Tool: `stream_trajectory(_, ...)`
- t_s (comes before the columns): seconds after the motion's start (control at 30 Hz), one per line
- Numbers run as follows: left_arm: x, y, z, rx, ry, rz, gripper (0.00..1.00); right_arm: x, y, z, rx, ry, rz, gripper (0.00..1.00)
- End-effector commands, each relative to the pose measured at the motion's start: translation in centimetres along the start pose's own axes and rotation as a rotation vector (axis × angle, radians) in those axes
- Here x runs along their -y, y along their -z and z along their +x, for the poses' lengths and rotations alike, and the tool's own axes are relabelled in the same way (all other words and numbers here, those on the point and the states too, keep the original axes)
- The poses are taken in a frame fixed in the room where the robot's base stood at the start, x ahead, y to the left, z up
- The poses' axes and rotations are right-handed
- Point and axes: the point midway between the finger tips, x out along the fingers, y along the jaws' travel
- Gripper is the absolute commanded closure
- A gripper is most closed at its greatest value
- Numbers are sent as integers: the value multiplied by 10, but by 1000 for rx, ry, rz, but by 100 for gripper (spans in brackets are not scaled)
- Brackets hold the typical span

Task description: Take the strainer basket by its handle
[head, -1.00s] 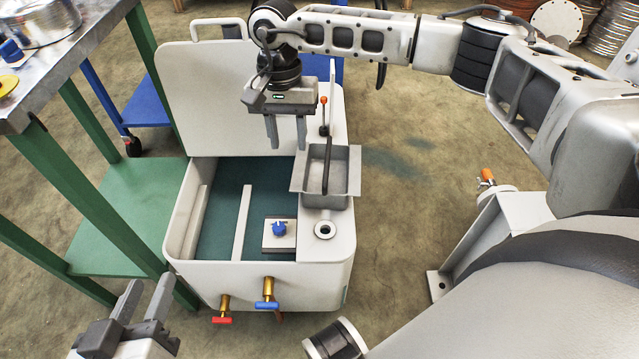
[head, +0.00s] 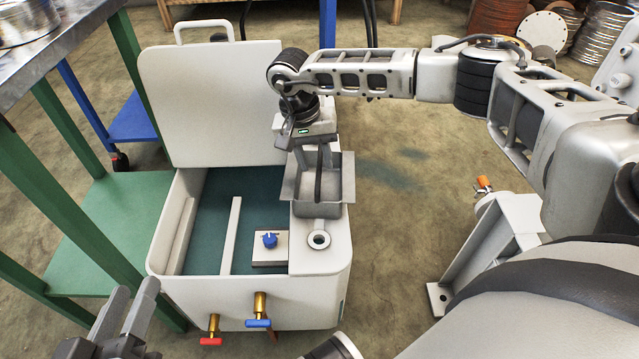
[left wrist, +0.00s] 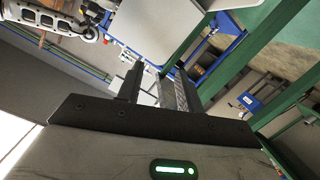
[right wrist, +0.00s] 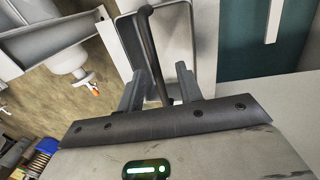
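The strainer basket (head: 335,210) is a grey metal tray set in the right side of the white tank, with a dark upright handle (head: 319,180). My right gripper (head: 313,160) is at the basket, its fingers reaching down near the top of the handle. In the right wrist view the handle (right wrist: 150,40) runs between the two fingers, which stand apart with a gap on each side. The basket (right wrist: 180,25) shows behind it. My left gripper (head: 132,305) is open and empty at the lower left, away from the basket. It also shows in the left wrist view (left wrist: 160,75).
The white tank (head: 250,295) has its lid (head: 210,105) raised at the back. A blue knob (head: 269,240) and a round port (head: 318,240) lie near the basket. Red and blue valve handles (head: 258,323) stick out in front. A green-framed table (head: 85,225) stands left.

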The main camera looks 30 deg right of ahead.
Motion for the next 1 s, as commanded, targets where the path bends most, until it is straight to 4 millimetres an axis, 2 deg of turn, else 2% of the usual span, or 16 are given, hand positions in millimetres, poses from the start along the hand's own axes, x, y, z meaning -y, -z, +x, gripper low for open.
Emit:
stream_trajectory(0.13,1,-8,2,-12,-19,-36,64,-4,1,26,1,-3,1,64)
stream_trajectory(0.27,-4,2,1,-49,-46,-69,64,-4,1,44,1,-2,1,64)
stream_trajectory(0.4,-8,12,2,-75,-59,-76,64,-4,1,46,0,0,1,64)
stream_trajectory(0.53,-9,13,1,-78,-60,-75,64,-4,1,46,0,-1,0,64)
stream_trajectory(0.67,-9,13,1,-76,-59,-75,64,-4,1,46,0,0,0,100)
stream_trajectory(1.0,-7,8,2,-63,-54,-76,64,-4,1,44,0,1,0,100)
